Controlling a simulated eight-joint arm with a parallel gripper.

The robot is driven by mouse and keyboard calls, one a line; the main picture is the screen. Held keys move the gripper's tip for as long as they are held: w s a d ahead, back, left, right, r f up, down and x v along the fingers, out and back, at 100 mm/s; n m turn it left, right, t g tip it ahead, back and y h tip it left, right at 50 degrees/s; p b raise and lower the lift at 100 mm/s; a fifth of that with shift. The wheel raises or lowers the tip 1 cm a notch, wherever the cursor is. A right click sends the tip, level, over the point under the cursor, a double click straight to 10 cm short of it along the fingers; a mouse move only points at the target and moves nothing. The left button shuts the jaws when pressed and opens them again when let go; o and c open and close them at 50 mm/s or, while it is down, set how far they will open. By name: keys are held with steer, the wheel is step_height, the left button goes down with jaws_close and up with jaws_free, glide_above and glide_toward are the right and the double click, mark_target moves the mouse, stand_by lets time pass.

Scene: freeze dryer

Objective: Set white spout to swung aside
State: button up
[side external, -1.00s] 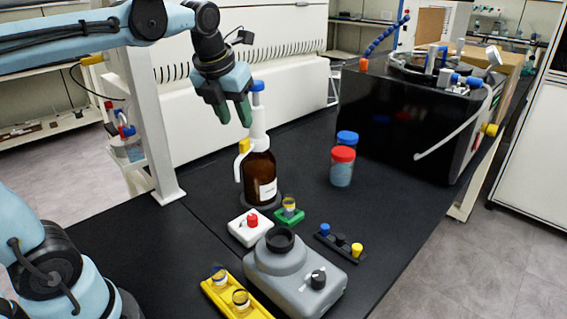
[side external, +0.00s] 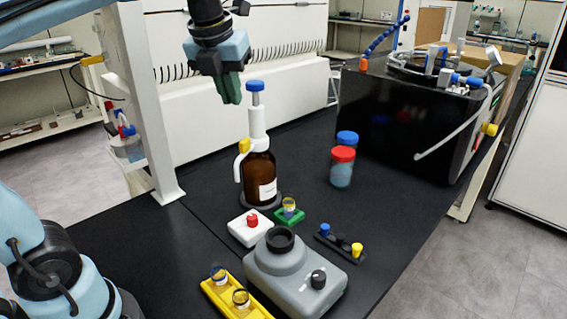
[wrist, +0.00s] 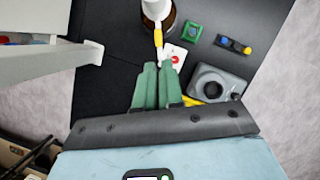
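The brown bottle (side external: 259,176) stands upright on the bench with a white dispenser top (side external: 257,130) and a blue cap (side external: 255,86). Its white spout (side external: 238,168), with a yellow piece (side external: 244,146) at its upper end, hangs down at the bottle's left in the side view. In the wrist view the yellow piece (wrist: 158,40) points from the bottle top towards my fingers. My gripper (side external: 231,98) is above and left of the spout, apart from it. Its green fingers (wrist: 158,66) look closed together and empty; the spout tip is close to them in the wrist view.
A white block with a red knob (side external: 250,226), a green holder (side external: 289,214) and a grey device (side external: 292,272) stand in front of the bottle. Red- and blue-lidded jars (side external: 342,168) stand to its right. A white post (side external: 142,110) rises at the left.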

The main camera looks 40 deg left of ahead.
steer(key=w+d+n+g, duration=0.1)
steer(key=n, duration=0.1)
steer(key=w+d+n, duration=0.1)
steer(key=w+n, duration=0.1)
steer(key=w+d+n+g, duration=0.1)
steer(key=n, duration=0.2)
steer(key=shift+w+r+g+y, duration=0.25)
steer(key=shift+r+g+y, duration=0.05)
steer(key=shift+r, duration=0.05)
jaws_close()
steer(key=w+d+f+n+g+y, duration=0.1)
steer(key=w+d+f+n+g, duration=0.25)
steer(key=n, duration=0.65)
steer(key=shift+t, duration=0.25)
steer(key=shift+s+a+f, duration=0.5)
steer(key=shift+a+f, duration=0.5)
steer(key=shift+f, duration=0.25)
steer(key=shift+s+a+f, duration=0.55)
steer(key=shift+a+f, duration=0.45)
steer(key=shift+f, duration=0.2)
steer(key=shift+s+a+f, duration=0.5)
steer(key=shift+a+f, duration=0.5)
steer(key=shift+f, duration=0.25)
